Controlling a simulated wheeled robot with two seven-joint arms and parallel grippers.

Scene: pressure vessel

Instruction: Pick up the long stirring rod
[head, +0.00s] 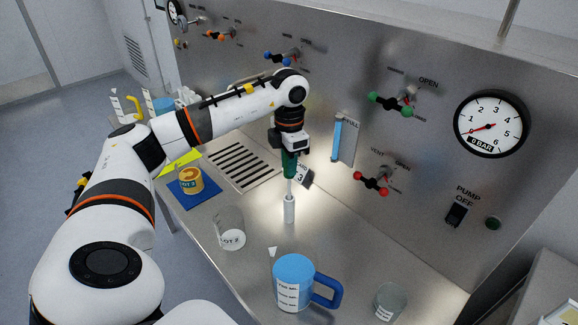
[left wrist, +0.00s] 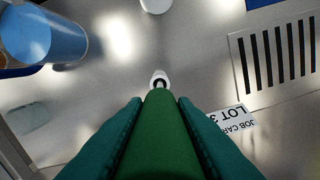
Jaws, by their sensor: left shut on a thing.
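The stirring rod has a green handle, which fills the lower middle of the left wrist view (left wrist: 162,135). In the head view its thin pale shaft (head: 290,186) points down into or just behind a narrow grey upright holder (head: 289,210); I cannot tell how deep it sits. My left gripper (head: 289,165) is above the holder with its dark green fingers closed on both sides of the handle. The fingers cover part of the handle. In the left wrist view the holder's pale top (left wrist: 159,76) shows beyond the handle's end. My right gripper is not in view.
A blue mug (head: 294,275) stands at the front, with a glass beaker (head: 391,301) to its right. A LOT 2 beaker (head: 230,230) is left of the holder. A job card (head: 303,177) stands close behind the rod. The steel panel with valves (head: 390,102) rises behind.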

